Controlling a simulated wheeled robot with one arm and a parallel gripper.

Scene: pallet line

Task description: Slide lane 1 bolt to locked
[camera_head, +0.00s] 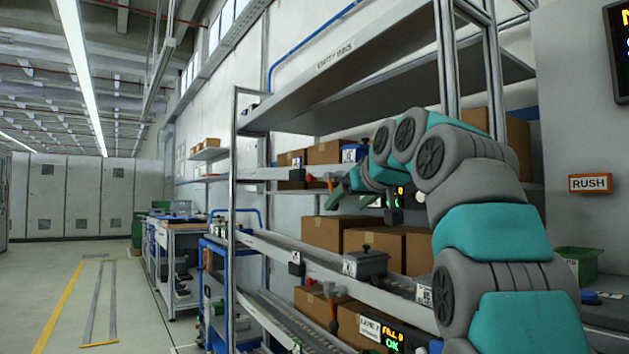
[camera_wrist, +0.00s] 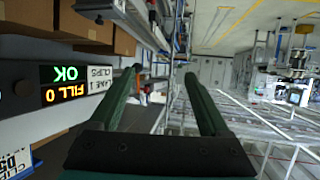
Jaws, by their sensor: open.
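My gripper (camera_head: 348,197) is open, with its green fingers at the front of the upper lane of the rack. The fingers also show in the wrist view (camera_wrist: 163,74), apart, with nothing held between them. A lane 1 display (camera_wrist: 66,84) reads upside down in the wrist view, with "CLIPS", "FILL 0" and "OK". I cannot make out for certain which fitting is the lane 1 bolt. A grey block with a dark knob (camera_head: 366,262) sits on the middle rail, and a similar fitting (camera_head: 355,152) shows behind my gripper. My arm hides part of the upper lane.
The rack (camera_head: 233,190) holds cardboard boxes (camera_head: 320,232) on its lanes. A red-knobbed lever (camera_head: 331,290) stands out at the lower lane. A "RUSH" sign (camera_head: 590,183) and a green bin (camera_head: 580,262) are at the right. The floor (camera_head: 50,290) at the left is clear.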

